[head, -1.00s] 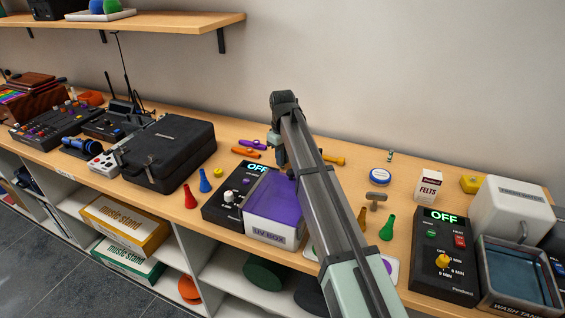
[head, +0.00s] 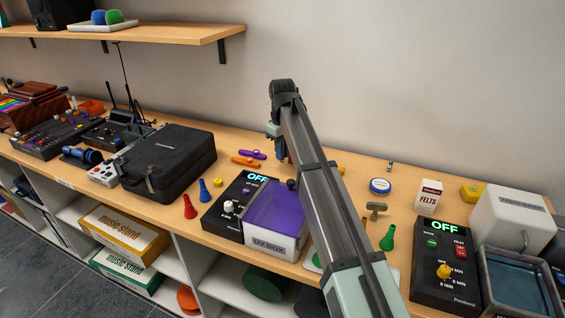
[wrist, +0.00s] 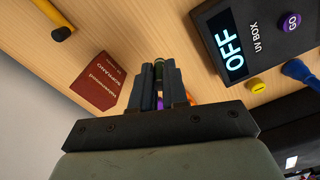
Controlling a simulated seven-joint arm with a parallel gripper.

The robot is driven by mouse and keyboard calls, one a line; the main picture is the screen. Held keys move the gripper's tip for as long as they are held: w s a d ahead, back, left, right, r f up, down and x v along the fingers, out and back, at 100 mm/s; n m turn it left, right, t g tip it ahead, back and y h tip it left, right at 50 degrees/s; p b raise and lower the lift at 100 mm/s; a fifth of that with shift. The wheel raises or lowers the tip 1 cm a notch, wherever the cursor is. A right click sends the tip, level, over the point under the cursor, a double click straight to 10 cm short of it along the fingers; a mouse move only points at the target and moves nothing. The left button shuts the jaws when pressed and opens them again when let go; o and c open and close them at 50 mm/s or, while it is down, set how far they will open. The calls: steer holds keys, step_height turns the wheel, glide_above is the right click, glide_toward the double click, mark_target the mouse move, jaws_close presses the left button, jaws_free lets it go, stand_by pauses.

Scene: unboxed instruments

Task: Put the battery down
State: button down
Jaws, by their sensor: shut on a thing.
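My gripper (wrist: 161,85) is shut on a small dark green cylinder, the battery (wrist: 160,67), whose end shows between the fingertips in the wrist view. The fingers hide most of it, and the gap between it and the tabletop cannot be judged. In the head view my gripper (head: 280,150) is over the back of the bench, behind the UV box, partly hidden by my arm; the battery cannot be made out there.
A dark red box (wrist: 101,81) lies left of my fingers in the wrist view. The UV box (head: 273,215) reads OFF. Purple (head: 253,154) and orange (head: 245,162) kazoos lie left of my gripper. A black case (head: 168,160) stands farther left. Bare wood shows around them.

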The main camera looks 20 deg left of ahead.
step_height(320, 180, up, 3)
steer(key=shift+r, duration=0.2)
steer(key=r+m, duration=0.2)
steer(key=m, duration=0.2)
glide_above(384, 183)
steer(key=shift+f, duration=4.55)
steer(key=shift+f, duration=0.1)
